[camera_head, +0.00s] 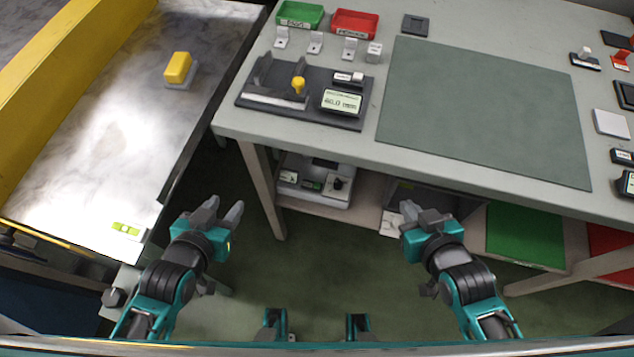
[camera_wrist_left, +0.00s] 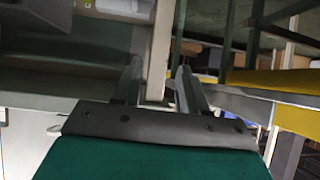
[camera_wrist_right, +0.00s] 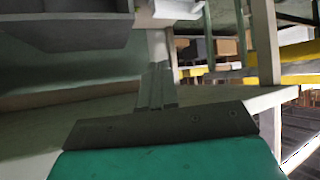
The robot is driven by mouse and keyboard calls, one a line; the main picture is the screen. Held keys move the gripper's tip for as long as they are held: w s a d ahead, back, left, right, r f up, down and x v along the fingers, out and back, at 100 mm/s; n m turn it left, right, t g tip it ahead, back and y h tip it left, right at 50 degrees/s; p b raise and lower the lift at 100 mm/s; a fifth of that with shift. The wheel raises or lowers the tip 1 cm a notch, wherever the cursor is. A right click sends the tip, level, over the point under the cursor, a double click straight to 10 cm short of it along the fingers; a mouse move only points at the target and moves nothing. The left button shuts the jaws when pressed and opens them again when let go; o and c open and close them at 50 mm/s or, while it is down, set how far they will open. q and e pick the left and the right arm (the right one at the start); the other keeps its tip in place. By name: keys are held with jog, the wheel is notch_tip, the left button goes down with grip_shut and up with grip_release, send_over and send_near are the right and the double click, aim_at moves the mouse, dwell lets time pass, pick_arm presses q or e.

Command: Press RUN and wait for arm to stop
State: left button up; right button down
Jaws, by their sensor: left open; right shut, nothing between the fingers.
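No RUN label can be read in any view. A grey control unit (camera_head: 314,181) with a black knob (camera_head: 337,184) and a small green display sits on the shelf under the table. A long yellow beam (camera_head: 60,85) lies along the shiny metal surface (camera_head: 105,135) at the left; a yellow block (camera_head: 178,68) on a grey base stands on that surface. My left gripper (camera_head: 222,209) is open and empty between the metal surface and the table; its parted fingers show in the left wrist view (camera_wrist_left: 157,85). My right gripper (camera_head: 405,212) is shut and empty before the table's front edge; its closed fingers show in the right wrist view (camera_wrist_right: 157,88).
The grey table (camera_head: 345,150) holds a dark gauge fixture (camera_head: 255,98) with a display, a green tray (camera_head: 299,14), a red tray (camera_head: 354,23) and a bare green mat (camera_head: 480,105). Small devices line its right side. A table leg (camera_head: 262,190) stands near my left gripper.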

pick_arm(q)
jog(key=shift+s+f, duration=0.1)
jog(key=shift+s, duration=0.1)
jog(key=shift+h, duration=0.5)
jog(key=d+f+b, duration=0.1)
jog(key=b, duration=0.2)
jog(key=w+d+f+b, duration=0.1)
jog(key=f+b, duration=0.1)
jog(key=b, duration=0.1)
jog(key=w+f+b, duration=0.1)
jog(key=b, duration=0.2)
jog(key=shift+d+f+b, duration=0.3)
jog(key=shift+d+f, duration=0.1)
pick_arm(e)
jog(key=w+a+f+m+g+y, duration=0.3)
jog(key=w+a+f+m, duration=0.3)
jog(key=w+a+m, duration=0.2)
jog(key=w+a+f+m+g+y, duration=0.2)
jog(key=w+a+f+m, duration=0.4)
jog(key=w+a+m, duration=0.3)
jog(key=shift+w+m+g+y, duration=0.4)
jog(key=shift+m, duration=0.3)
pick_arm(q)
jog(key=shift+s+f, duration=0.1)
jog(key=shift+f, duration=0.05)
